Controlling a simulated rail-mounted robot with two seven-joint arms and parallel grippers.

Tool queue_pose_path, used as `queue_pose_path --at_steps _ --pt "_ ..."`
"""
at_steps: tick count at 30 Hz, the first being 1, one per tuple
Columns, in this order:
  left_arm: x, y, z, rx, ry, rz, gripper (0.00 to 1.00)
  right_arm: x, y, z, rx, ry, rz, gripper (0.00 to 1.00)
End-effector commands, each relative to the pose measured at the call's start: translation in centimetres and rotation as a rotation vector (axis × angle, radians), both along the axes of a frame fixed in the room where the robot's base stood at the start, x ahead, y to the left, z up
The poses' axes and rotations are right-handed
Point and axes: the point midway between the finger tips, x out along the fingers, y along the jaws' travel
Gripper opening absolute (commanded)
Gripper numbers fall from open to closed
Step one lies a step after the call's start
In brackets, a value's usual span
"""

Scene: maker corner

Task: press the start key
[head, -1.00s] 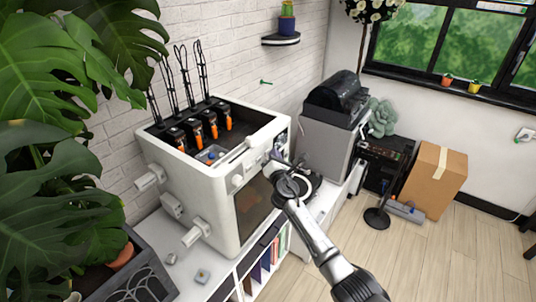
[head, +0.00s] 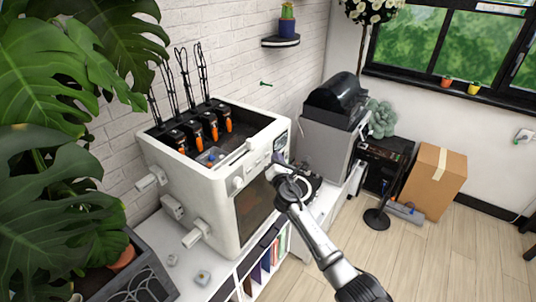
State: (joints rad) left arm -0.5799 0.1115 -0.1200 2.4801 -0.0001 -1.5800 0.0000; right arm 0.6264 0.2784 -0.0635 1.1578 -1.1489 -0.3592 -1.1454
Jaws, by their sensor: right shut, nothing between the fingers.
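The white multi-head machine (head: 190,165) stands on a low white shelf against the brick wall. Its control panel, with a small dark screen (head: 281,141), is at the right end of its front, above the dark front window (head: 252,205). The start key is too small to tell apart; the area below the screen is partly hidden by my right gripper. My right gripper (head: 279,166) is shut and empty, its tips close to the front below the screen. I cannot tell whether they touch it. My left gripper is not in view.
Large plant leaves (head: 60,120) fill the left side. A grey machine with a black top (head: 335,100) stands just right of the white machine. A cardboard box (head: 434,180) and a black stand (head: 377,218) are on the floor at right. The wooden floor in front is clear.

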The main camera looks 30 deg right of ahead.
Motion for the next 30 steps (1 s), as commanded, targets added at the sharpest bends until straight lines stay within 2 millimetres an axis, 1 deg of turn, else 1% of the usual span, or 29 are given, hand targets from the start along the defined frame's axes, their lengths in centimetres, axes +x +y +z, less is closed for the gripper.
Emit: queue_pose_path --at_steps 1,10,13,21,27,30 --pt "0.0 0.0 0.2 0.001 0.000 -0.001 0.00 -0.2 -0.1 0.0 0.000 0.002 0.000 0.00" --pt "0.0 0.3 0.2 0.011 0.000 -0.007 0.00 -0.2 -0.1 0.0 0.000 0.001 -0.001 0.00" --pt "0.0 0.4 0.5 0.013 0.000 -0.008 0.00 -0.6 -0.2 0.1 0.000 0.001 -0.001 0.00" --pt "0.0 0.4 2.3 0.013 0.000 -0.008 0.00 -2.9 -1.1 0.2 -0.001 0.001 -0.001 0.00" --pt "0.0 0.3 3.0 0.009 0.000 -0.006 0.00 -4.3 -1.7 0.1 -0.001 0.001 -0.001 0.00" --pt "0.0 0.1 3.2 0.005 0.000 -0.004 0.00 -4.7 -1.9 0.1 0.000 0.001 -0.001 0.00"
